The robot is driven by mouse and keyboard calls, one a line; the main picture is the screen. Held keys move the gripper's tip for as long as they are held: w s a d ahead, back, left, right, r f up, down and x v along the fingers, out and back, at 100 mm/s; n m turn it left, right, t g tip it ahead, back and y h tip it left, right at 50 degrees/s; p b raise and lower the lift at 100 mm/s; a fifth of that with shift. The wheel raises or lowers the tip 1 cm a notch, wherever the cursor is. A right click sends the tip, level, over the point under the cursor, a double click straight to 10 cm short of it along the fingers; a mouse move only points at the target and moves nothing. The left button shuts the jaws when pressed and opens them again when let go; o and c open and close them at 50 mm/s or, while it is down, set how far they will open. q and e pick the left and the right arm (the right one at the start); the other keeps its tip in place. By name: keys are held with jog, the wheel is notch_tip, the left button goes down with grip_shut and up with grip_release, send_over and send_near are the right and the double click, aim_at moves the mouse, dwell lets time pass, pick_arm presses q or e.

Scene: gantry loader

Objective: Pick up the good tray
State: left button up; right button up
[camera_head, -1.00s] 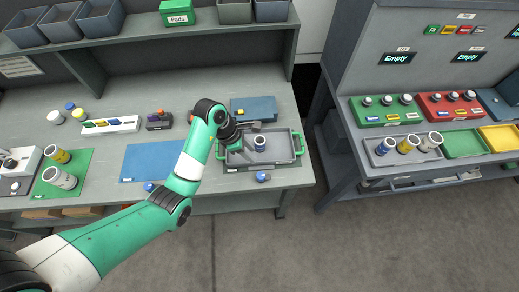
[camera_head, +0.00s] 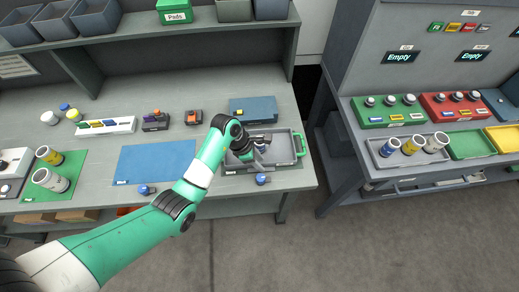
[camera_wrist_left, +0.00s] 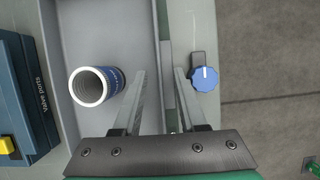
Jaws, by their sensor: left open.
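A grey tray (camera_head: 286,147) with green end handles lies on the right part of the left bench. Its right handle (camera_head: 301,144) shows, while my arm hides its left end. A white cylinder with a blue band (camera_wrist_left: 96,86) is in the tray. My left gripper (camera_head: 261,160) is open at the tray's front side. In the left wrist view the fingers (camera_wrist_left: 159,75) straddle the tray's side wall, one inside and one outside. I cannot tell whether they touch it. My right gripper is not in view.
A blue knob (camera_wrist_left: 204,79) sits just outside the tray, close to the outer finger. A dark blue box (camera_head: 253,109) stands behind the tray. A second bench at the right holds another grey tray with several cylinders (camera_head: 411,145). A blue mat (camera_head: 152,162) is empty.

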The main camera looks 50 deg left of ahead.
pick_arm(q)
jog(key=shift+f, duration=0.25)
dwell(0.3)
grip_shut()
dwell(1.4)
